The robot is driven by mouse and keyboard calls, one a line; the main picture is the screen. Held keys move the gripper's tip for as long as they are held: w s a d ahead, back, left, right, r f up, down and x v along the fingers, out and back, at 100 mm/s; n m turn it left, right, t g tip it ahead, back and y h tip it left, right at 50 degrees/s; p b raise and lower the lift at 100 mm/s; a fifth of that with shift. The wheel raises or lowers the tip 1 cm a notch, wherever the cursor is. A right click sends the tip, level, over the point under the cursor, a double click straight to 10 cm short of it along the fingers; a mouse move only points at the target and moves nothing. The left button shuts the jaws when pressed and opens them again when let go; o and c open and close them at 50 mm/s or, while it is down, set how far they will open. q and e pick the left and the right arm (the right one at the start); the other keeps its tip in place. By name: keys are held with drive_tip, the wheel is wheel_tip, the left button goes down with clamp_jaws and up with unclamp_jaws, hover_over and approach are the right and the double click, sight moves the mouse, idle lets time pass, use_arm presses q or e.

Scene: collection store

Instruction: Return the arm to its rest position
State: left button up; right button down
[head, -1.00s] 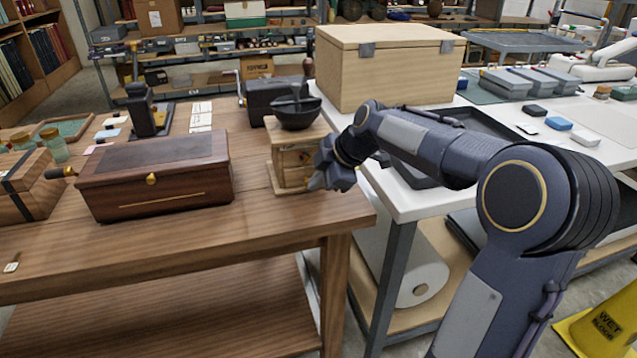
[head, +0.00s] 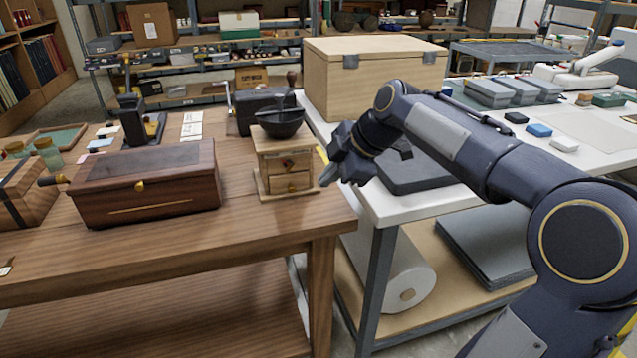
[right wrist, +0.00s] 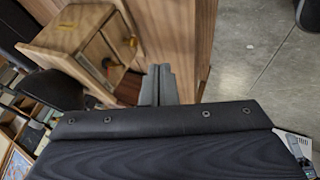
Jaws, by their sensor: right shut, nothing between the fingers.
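My right arm (head: 465,145) reaches in from the right in the head view, bent at the elbow. Its gripper (head: 326,182) is shut and empty, just right of the small wooden mill with drawers (head: 285,165), apart from it. In the right wrist view the closed fingers (right wrist: 158,80) point toward the wooden table, and the mill (right wrist: 95,45) shows at upper left. My left gripper is not in view.
A dark wooden box (head: 150,190) stands on the wooden table (head: 180,250). A pale wooden crate (head: 365,85) stands on the white table (head: 400,205) at right.

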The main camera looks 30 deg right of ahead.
drive_tip(key=s+a+f+m, duration=0.4)
drive_tip(key=s+m, duration=0.1)
drive_tip(key=s, duration=0.3)
drive_tip(key=s+a+f+m, duration=0.3)
drive_tip(key=s+f+m, duration=0.25)
drive_tip(key=s, duration=0.25)
drive_tip(key=s+a+f+m, duration=0.35)
drive_tip(key=s+m, duration=0.25)
drive_tip(key=s, duration=0.2)
wheel_tip(320, 180, up, 15)
drive_tip(key=p, duration=1.5)
drive_tip(key=shift+s+a+g+p, duration=0.3)
drive_tip(key=shift+a+g+p, duration=0.05)
drive_tip(key=shift+g, duration=0.05)
drive_tip(key=shift+r, duration=0.1)
